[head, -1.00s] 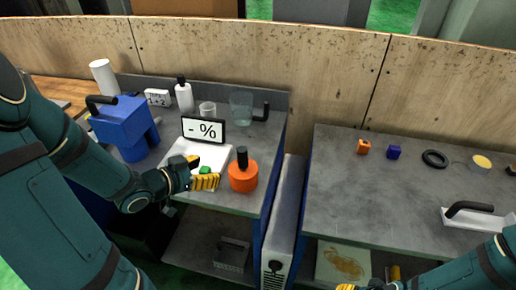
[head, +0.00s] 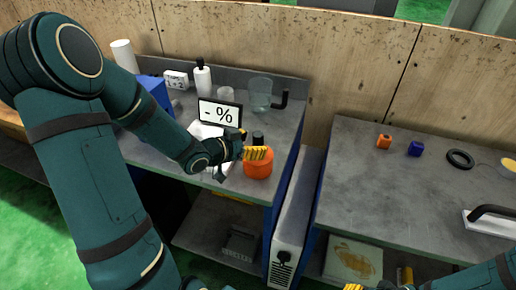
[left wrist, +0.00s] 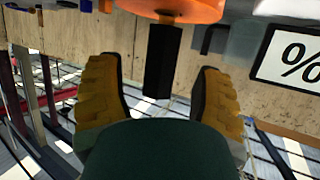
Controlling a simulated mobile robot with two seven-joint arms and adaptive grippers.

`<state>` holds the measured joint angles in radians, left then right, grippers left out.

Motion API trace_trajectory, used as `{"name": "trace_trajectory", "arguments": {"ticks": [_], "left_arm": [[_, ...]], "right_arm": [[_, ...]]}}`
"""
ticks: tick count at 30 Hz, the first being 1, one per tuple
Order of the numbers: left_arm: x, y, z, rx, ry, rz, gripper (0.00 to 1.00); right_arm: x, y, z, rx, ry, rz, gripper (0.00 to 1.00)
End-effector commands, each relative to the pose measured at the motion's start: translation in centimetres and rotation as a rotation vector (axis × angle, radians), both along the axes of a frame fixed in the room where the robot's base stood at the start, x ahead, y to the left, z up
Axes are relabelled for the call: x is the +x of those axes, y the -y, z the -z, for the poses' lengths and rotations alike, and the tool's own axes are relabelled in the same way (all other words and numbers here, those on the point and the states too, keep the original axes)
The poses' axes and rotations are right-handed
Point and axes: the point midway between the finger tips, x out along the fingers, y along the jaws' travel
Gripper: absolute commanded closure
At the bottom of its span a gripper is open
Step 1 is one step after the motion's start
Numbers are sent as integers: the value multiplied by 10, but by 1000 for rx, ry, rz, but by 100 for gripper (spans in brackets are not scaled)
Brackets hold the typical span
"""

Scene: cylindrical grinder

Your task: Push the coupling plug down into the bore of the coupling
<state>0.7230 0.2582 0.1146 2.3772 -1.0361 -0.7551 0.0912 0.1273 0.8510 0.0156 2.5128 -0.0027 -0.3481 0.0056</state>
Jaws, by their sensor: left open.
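The orange coupling (head: 258,166) stands near the front right of the left bench. The black coupling plug (head: 258,137) sticks up from its top. My left gripper (head: 256,153) is at the coupling and partly covers it and the plug. In the left wrist view, which is upside down, the open fingers (left wrist: 164,95) are on both sides of the plug (left wrist: 163,58), with gaps showing. The coupling (left wrist: 180,10) is at the top edge there. How deep the plug sits is hidden. My right gripper (head: 382,284) is cut off at the bottom edge.
A "- %" display (head: 220,114) stands behind the left gripper, with a glass beaker (head: 261,94), white bottle (head: 203,78) and blue block (head: 152,92) around it. The right bench (head: 365,185) holds an orange cube (head: 384,141), blue cube (head: 415,148) and black ring (head: 460,158).

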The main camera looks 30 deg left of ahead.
Motion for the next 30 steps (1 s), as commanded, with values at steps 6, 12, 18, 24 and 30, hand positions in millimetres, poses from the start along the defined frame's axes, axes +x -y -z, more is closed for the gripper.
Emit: {"name": "trace_trajectory", "arguments": {"ticks": [6,12,18,24,30], "left_arm": [[22,7,10,0,1,0,34],[24,7,10,0,0,0,34],[24,7,10,0,0,0,74],[24,7,10,0,0,0,100],[24,7,10,0,1,0,100]], "right_arm": [[2,0,7,0,4,1,53],[2,0,7,-1,5,2,53],[2,0,7,-1,5,2,53],[2,0,7,-1,5,2,53],[2,0,7,-1,5,2,53]]}}
